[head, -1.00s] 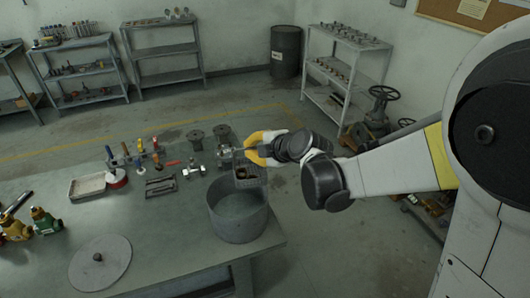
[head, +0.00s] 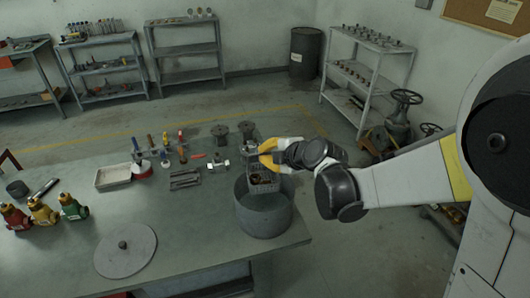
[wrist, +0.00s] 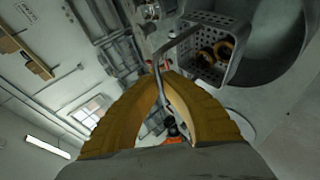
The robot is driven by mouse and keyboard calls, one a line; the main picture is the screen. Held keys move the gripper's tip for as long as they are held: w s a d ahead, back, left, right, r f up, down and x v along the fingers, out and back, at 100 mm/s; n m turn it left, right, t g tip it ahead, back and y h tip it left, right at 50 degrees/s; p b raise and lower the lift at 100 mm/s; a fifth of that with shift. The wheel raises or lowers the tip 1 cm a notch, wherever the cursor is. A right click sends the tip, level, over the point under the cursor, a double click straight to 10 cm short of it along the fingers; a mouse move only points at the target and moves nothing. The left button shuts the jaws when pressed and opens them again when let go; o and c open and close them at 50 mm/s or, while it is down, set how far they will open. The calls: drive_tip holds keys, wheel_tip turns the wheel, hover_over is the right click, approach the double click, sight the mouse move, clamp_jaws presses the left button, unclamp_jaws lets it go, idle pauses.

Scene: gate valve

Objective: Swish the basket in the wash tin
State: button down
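The wash tin (head: 264,219) is a round grey open tub near the table's right end. The perforated metal basket (head: 264,188) is over the tin's mouth, towards its far side; I cannot tell whether its bottom is below the rim. In the wrist view the basket (wrist: 194,62) hangs from a bent handle (wrist: 176,41) and holds brass-coloured rings (wrist: 224,48). The tin (wrist: 275,50) shows behind it. My gripper (head: 268,149) has yellow fingers, which close around the basket's handle in the wrist view (wrist: 163,85).

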drive_tip(key=shift+f+b, duration=5.85)
drive_tip(key=shift+f, duration=1.15)
drive_tip(key=shift+s+f+b, duration=0.1)
drive_tip(key=shift+f+b, duration=0.55)
drive_tip(key=shift+r, duration=0.25)
drive_tip(key=shift+r+p, duration=0.45)
drive_tip(key=shift+p, duration=0.1)
drive_tip(key=shift+f, duration=0.15)
